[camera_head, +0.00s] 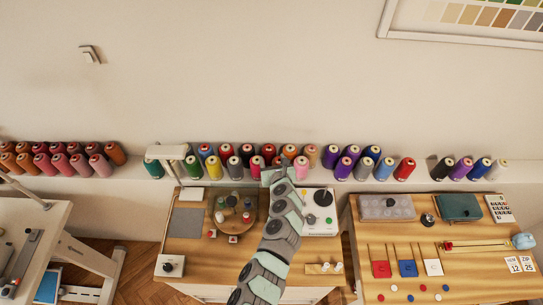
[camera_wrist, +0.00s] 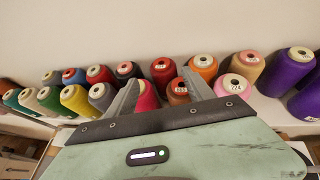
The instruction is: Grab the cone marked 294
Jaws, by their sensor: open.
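Several thread cones stand in two rows on the wall shelf, most with small number tags on top. The tags are too small to read surely, so I cannot tell which cone is 294. My gripper (camera_wrist: 161,76) is open in the wrist view, its two fingers apart and pointing at the shelf. Between the fingers show a red cone (camera_wrist: 163,72), a pink cone (camera_wrist: 147,98) and a brown cone (camera_wrist: 178,93). A light pink cone (camera_wrist: 235,90) and an orange cone (camera_wrist: 203,69) stand right of them. In the head view my gripper (camera_head: 272,177) is at the shelf's front edge, hiding some cones.
The shelf (camera_head: 420,184) runs along the wall, with cones close together around my gripper. Below is a wooden table (camera_head: 195,252) with a round spool holder (camera_head: 235,208) and a white device (camera_head: 319,212). A second table (camera_head: 460,282) stands at right.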

